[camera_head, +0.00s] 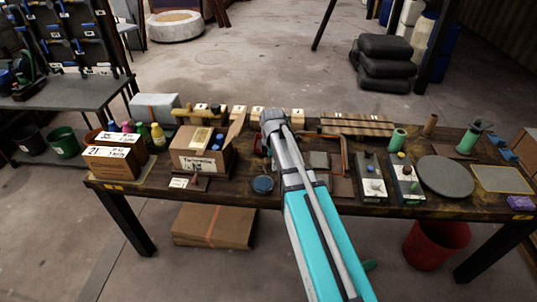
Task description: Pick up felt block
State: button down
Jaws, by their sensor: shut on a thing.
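My gripper (272,118) is over the back middle of the dark workbench (235,191), just right of an open cardboard box (196,160). I see it from behind, with my arm in front of it. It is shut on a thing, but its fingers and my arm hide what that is. I cannot make out a felt block for certain. A grey block (155,107) lies at the back left of the bench. Flat brown and grey squares (319,160) lie right of my arm.
Small labelled boxes (115,160) and bottles stand at the left. Two switch boxes (372,180), a grey disc (446,176) and green spools (398,140) fill the right. A slatted wooden rack (357,124) lies behind. A red bucket (436,245) stands below.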

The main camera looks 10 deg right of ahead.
jog(key=shift+s+r, duration=0.25)
jog(key=shift+s, duration=0.35)
jog(key=c, duration=0.7)
grip_release()
jog(key=shift+c, duration=0.2)
jog(key=c, duration=0.4)
